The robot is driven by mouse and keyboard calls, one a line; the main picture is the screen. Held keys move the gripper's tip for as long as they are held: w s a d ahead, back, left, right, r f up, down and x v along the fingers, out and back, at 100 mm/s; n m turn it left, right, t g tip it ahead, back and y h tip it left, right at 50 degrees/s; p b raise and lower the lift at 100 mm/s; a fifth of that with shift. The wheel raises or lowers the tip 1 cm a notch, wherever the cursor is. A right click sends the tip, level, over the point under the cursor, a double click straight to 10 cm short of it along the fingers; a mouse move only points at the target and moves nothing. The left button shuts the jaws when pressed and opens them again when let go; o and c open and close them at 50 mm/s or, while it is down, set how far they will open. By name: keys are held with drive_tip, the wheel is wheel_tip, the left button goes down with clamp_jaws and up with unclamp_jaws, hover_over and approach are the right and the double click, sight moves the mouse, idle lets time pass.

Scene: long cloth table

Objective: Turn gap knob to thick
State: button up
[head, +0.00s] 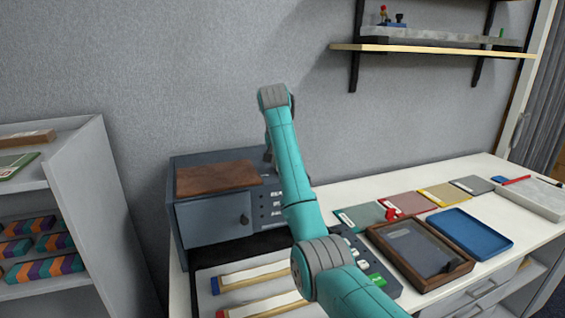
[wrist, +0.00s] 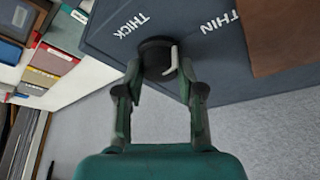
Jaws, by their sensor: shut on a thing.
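In the wrist view the gap knob (wrist: 153,56) is a round black knob with a white pointer mark on its right side. It sits on the dark blue-grey machine, at the edge of a face lettered THICK (wrist: 131,26) and THIN (wrist: 219,21). The white mark stands between the two words' directions. My gripper (wrist: 159,70) is shut on the knob, one finger on each side. In the head view the machine (head: 210,222) stands at the left end of the table. My gripper and the knob are mostly hidden behind my teal arm there.
A brown wooden panel (head: 217,178) lies on the machine. A wood-framed tray (head: 462,270), a blue tray (head: 470,235) and several colored swatches fill the table at right. White shelves (head: 85,185) stand at left. A wall shelf (head: 430,48) hangs above right.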

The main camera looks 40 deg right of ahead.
drive_tip(key=n+y, duration=0.1)
drive_tip(key=n, duration=0.2)
drive_tip(key=n+t+y, duration=0.1)
drive_tip(key=n, duration=0.3)
drive_tip(key=shift+s+d, duration=0.1)
drive_tip(key=shift+d, duration=0.05)
drive_tip(key=n+y, duration=0.1)
drive_tip(key=n, duration=0.2)
drive_tip(key=shift+d+n+t+y, duration=0.1)
drive_tip(key=shift+n+t+y, duration=0.2)
drive_tip(key=shift+n+y, duration=0.8)
drive_tip(key=shift+n, duration=1.1)
drive_tip(key=o, duration=1.1)
drive_tip(key=shift+f, duration=0.1)
drive_tip(key=shift+o, duration=0.2)
